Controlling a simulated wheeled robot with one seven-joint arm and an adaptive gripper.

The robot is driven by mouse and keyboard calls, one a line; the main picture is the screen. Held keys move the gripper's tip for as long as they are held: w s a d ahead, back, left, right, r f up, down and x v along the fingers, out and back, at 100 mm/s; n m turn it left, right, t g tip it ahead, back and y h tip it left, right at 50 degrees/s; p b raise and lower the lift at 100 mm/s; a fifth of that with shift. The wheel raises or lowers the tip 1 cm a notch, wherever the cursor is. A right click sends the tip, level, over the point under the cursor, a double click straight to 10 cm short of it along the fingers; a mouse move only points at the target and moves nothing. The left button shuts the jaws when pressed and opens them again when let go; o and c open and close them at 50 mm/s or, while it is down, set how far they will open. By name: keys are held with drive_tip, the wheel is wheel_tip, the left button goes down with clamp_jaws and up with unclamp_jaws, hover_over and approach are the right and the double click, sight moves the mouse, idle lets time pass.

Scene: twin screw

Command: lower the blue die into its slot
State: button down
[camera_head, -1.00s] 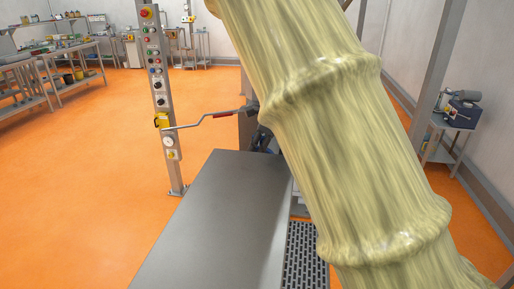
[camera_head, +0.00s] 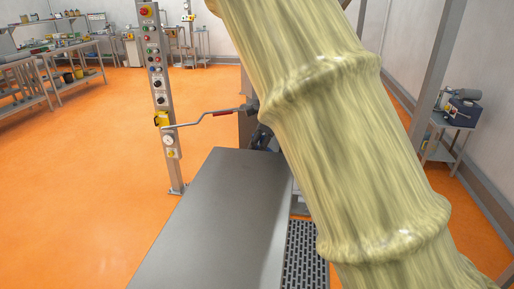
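The blue die and its slot are not visible in the head view. My gripper does not show either. A thick yellow-green ribbed arm link of mine fills the right middle of the picture and hides what lies behind it. Part of a dark machine (camera_head: 263,138) shows at its left side, too covered to make out.
A bare grey table top (camera_head: 215,225) lies at the bottom centre, with a dark slotted grate (camera_head: 303,258) to its right. Orange floor is clear at left.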

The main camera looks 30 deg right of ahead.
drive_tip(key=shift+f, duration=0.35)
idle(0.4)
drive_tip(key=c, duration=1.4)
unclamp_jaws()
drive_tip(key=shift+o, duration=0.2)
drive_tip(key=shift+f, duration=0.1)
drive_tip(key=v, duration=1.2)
